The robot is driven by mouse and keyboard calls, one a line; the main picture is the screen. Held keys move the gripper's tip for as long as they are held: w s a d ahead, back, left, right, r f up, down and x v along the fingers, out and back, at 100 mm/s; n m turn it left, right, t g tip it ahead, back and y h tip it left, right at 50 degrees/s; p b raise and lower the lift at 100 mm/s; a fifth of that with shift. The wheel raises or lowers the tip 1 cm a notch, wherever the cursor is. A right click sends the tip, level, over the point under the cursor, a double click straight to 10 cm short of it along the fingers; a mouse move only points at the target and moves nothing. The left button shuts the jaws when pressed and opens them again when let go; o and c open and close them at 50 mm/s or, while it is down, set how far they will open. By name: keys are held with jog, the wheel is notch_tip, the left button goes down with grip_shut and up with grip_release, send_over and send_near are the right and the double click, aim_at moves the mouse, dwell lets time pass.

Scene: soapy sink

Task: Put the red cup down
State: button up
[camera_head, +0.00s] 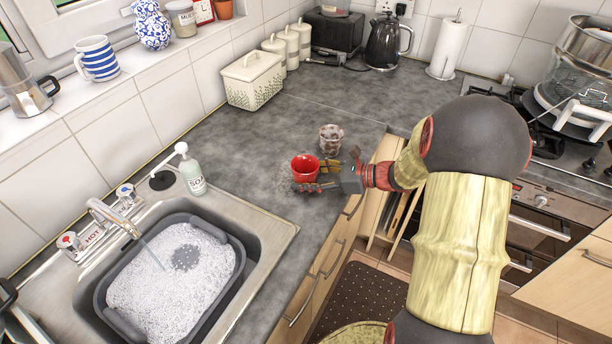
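The red cup (304,168) is upright, at or just above the grey worktop to the right of the sink. Its open top faces up. My gripper (312,178) reaches in from the right, low over the worktop. One finger lies along the near side of the cup's base, and the other is at its far right side. The cup is between or right beside the fingertips. I cannot tell whether the fingers press on it, or whether its base touches the worktop.
A glass jar (330,139) stands close behind the cup. A soap bottle (191,169) stands by the sink, left of the cup. The sink holds a grey basin (236,262) of suds under running water. The worktop's front edge is close to my gripper. Clear worktop (240,140) lies behind and left.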

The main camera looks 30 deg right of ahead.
jog(key=o, duration=0.4)
jog(key=shift+r, duration=0.1)
